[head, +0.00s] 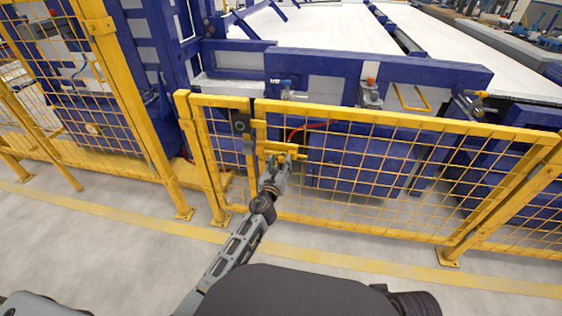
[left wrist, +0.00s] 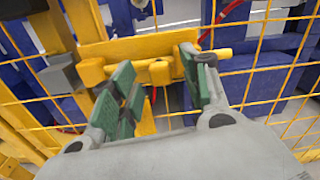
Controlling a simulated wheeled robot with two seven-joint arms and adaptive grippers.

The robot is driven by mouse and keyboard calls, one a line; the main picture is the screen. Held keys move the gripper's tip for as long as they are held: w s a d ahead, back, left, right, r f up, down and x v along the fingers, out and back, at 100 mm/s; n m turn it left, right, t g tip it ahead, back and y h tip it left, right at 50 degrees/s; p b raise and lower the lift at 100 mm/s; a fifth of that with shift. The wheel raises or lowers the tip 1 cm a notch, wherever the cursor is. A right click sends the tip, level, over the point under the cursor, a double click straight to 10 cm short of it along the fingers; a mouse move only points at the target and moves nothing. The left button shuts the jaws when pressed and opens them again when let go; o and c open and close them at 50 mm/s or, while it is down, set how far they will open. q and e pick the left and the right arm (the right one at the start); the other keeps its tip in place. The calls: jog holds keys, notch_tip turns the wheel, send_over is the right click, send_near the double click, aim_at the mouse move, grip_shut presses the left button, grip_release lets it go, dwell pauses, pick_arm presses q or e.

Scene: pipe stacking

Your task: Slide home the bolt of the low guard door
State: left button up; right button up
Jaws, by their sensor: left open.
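The low guard door (head: 370,175) is a yellow frame with wire mesh, standing upright across the middle of the head view. Its yellow bolt (head: 300,155) sits near the door's upper left corner. In the left wrist view the bolt (left wrist: 132,68) is a level yellow rod under a yellow plate (left wrist: 140,46), with a short knob at its middle. My left gripper (head: 277,166) is in front of the bolt. In the left wrist view its green-padded fingers (left wrist: 155,62) are open, one on each side of the knob; contact cannot be told. My right gripper is out of view.
A dark box (head: 241,123) is on the frame left of the bolt. Taller yellow fencing (head: 125,100) stands at the left. Blue machinery (head: 375,65) is behind the door. A yellow floor line (head: 120,214) crosses bare grey floor in front.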

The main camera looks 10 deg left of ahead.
pick_arm(q)
jog(key=shift+w, duration=0.95)
grip_shut()
